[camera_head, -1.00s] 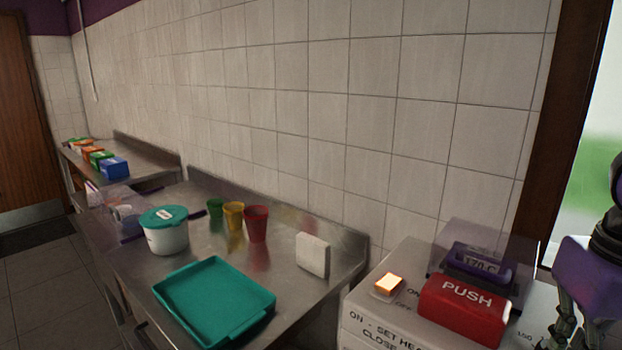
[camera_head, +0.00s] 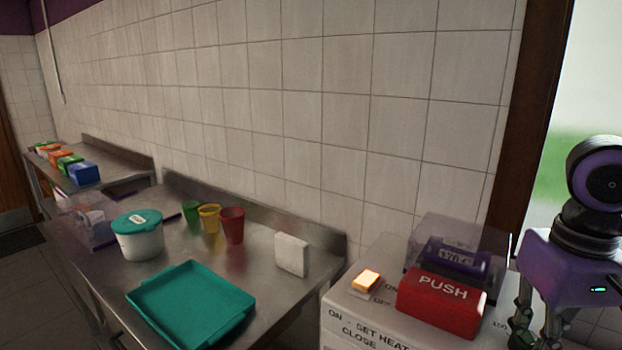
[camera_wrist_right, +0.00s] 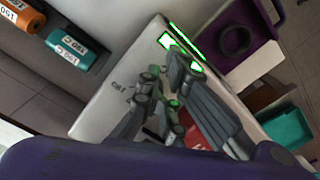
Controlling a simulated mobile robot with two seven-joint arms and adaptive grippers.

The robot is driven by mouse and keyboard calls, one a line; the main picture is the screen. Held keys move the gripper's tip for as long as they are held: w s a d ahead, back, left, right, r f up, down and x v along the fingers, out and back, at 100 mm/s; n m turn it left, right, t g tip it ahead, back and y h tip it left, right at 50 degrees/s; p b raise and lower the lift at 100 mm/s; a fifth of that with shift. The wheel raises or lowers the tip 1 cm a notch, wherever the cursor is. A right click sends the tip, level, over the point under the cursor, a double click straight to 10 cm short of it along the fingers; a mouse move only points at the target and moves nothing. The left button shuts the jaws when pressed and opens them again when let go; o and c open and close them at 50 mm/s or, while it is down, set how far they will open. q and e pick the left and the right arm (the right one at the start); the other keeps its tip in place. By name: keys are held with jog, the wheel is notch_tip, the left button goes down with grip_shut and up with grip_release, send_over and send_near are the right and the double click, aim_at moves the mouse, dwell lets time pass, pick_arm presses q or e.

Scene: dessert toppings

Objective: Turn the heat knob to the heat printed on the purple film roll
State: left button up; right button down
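The purple film roll (camera_head: 457,255) lies under a clear cover on the white machine (camera_head: 345,318). Its label is small and blurred; it looks like 170 C, but the middle digit is unclear. I cannot make out the heat knob in either view. My right gripper (camera_head: 538,330) hangs fingers down beside the machine's right end, partly cut off by the frame's lower edge. In the right wrist view its fingers (camera_wrist_right: 180,112) are spread apart, with nothing clearly held, above the machine's printed top (camera_wrist_right: 117,84). My left gripper is out of view.
A red PUSH handle (camera_head: 442,301) and a lit orange switch (camera_head: 367,281) are on the machine. A steel table (camera_head: 275,305) left of it holds a teal tray (camera_head: 190,306), a lidded tub (camera_head: 138,236), cups and a white block. Orange and teal rolls (camera_wrist_right: 68,50) show in the wrist view.

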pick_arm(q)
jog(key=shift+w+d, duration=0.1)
pick_arm(e)
jog(key=shift+d+f, duration=0.2)
jog(key=shift+s+a+r+p, duration=0.15)
jog(key=shift+s+r+p, duration=0.15)
jog(key=shift+s+p, duration=0.1)
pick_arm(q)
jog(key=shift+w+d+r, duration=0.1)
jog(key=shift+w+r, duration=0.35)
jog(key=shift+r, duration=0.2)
pick_arm(e)
notch_tip(320, 180, up, 6)
jog(key=shift+w+f, duration=0.1)
